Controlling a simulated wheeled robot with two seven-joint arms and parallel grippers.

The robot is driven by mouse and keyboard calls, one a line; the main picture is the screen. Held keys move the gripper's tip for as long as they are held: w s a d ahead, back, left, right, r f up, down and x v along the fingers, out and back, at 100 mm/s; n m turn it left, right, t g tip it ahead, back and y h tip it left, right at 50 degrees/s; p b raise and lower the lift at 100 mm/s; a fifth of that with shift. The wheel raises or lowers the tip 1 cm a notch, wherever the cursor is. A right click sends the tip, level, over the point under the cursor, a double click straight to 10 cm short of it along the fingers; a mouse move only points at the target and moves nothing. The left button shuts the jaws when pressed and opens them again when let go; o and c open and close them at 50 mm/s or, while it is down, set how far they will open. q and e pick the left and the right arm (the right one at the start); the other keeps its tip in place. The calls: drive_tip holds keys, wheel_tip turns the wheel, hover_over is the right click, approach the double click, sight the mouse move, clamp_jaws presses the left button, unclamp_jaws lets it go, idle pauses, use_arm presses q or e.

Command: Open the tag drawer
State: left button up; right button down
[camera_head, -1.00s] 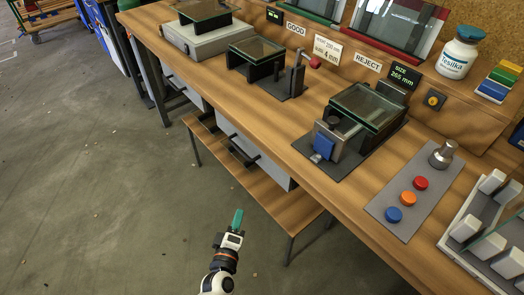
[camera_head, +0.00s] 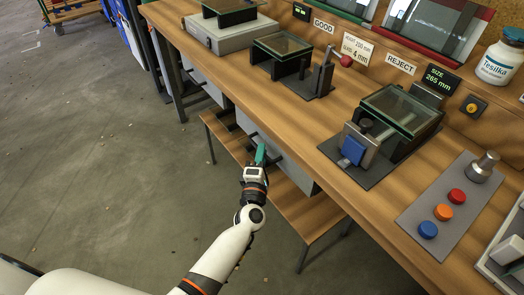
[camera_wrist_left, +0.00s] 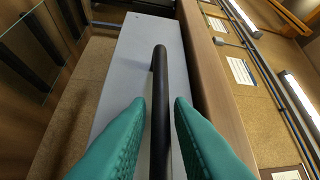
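The drawer has a grey front (camera_head: 290,165) under the bench edge, and it looks closed. Its dark bar handle (camera_wrist_left: 160,100) runs down the middle of the left wrist view. My left gripper (camera_head: 261,152) is at this drawer front in the head view. In the left wrist view its two green fingers (camera_wrist_left: 160,104) are apart, one on each side of the handle, with gaps showing. The handle in the head view is mostly hidden by the gripper. Another grey drawer front (camera_head: 205,85) is further left under the bench. My right gripper is not in view.
The wooden bench top (camera_head: 300,115) carries glass stands, a clamp fixture (camera_head: 357,145) and a button panel (camera_head: 445,215). A low wooden shelf (camera_head: 300,213) runs beneath the drawers, close to my left arm. The floor (camera_head: 120,170) at left is clear.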

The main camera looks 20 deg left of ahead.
use_arm(q)
drive_tip(key=shift+w+a, duration=0.1)
drive_tip(key=shift+w, duration=0.45)
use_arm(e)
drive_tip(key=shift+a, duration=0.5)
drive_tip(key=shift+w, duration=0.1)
use_arm(q)
clamp_jaws()
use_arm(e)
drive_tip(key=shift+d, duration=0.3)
use_arm(q)
drive_tip(key=shift+s, duration=0.1)
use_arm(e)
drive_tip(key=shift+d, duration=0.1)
